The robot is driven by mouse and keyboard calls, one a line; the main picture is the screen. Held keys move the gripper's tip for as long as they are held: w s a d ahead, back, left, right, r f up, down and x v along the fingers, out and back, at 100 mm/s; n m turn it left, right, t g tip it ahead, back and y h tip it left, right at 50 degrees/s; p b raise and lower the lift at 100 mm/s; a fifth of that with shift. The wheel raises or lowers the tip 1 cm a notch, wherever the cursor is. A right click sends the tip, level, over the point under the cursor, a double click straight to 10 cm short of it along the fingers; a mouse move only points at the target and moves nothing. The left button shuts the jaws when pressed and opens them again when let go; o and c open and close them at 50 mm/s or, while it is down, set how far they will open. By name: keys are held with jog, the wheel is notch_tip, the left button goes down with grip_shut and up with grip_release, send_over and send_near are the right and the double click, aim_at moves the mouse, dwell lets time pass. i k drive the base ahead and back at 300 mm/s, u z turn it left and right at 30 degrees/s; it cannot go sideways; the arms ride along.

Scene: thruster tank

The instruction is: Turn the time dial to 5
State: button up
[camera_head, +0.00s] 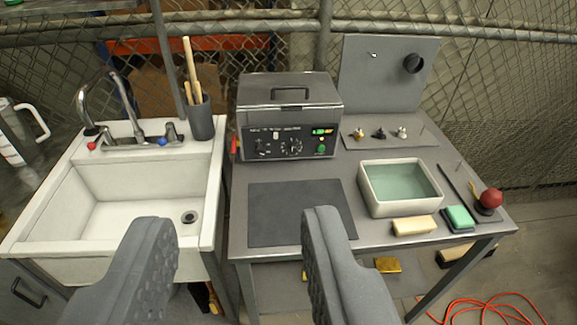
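A grey box-shaped machine (289,95) with a lidded top and handle stands at the back of the grey table. Its black front panel carries a round dial with markings (292,146) near the middle and another knob (261,147) at the left. A green button (321,149) and a small lit display (322,131) are at the panel's right. The labels and dial settings are too small to read, so I cannot tell which is the time dial. My gripper (235,235) is open and empty, in front of the table, well short of the panel.
A dark mat (298,212) lies before the machine. A water-filled basin (400,187), a tan block (414,225), a green sponge (459,218) and a red ball knob (491,198) are at right. A white sink (125,197) stands left, with a brush cup (200,117) behind.

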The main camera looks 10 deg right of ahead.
aim_at(291, 149)
jog(key=k, duration=1.05)
jog(key=z, duration=0.3)
jog(key=i, duration=2.25)
jog(key=u, duration=0.85)
